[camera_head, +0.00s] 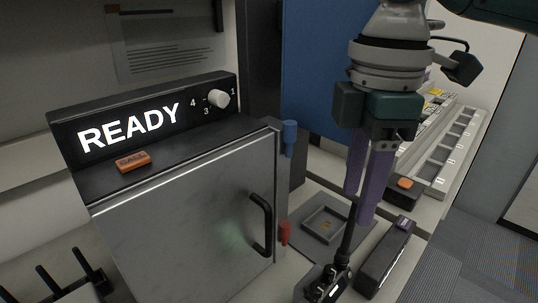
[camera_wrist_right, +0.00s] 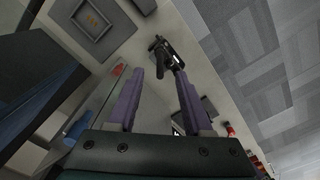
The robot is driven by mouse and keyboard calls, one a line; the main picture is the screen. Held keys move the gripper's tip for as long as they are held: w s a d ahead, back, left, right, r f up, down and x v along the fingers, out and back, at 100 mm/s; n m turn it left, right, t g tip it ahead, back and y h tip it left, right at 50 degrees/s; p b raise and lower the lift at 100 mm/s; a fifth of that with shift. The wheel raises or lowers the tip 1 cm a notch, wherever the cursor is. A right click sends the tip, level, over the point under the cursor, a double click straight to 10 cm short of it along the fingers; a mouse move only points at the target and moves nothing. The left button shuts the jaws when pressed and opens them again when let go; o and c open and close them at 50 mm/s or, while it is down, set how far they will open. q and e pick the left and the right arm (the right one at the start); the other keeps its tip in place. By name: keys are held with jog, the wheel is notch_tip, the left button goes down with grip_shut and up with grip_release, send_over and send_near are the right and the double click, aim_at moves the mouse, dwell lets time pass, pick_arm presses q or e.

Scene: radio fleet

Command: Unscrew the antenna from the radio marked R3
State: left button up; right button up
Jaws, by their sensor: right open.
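A black radio (camera_head: 322,286) stands at the bottom edge of the head view, with its black antenna (camera_head: 347,238) pointing up. No R3 marking is readable on it. My right gripper (camera_head: 360,206) is open, fingers pointing down, above the radio near the antenna's upper end. In the right wrist view the radio (camera_wrist_right: 176,58) and antenna (camera_wrist_right: 160,66) lie beyond the gap between the open purple fingers (camera_wrist_right: 158,78). The fingers look empty. I cannot tell whether a finger touches the antenna. My left gripper is not in view.
A metal cabinet (camera_head: 185,225) with a READY display (camera_head: 130,128) stands left. A shallow grey tray (camera_head: 325,224) lies behind the radio, and a long dark case (camera_head: 385,258) lies to its right. An orange-button box (camera_head: 403,190) and pale racks (camera_head: 437,177) are farther back.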

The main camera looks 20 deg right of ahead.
aim_at(344, 251)
notch_tip(344, 251, down, 8)
jog(key=shift+f+b, duration=0.1)
jog(key=shift+b, duration=0.2)
grip_shut()
dwell(0.3)
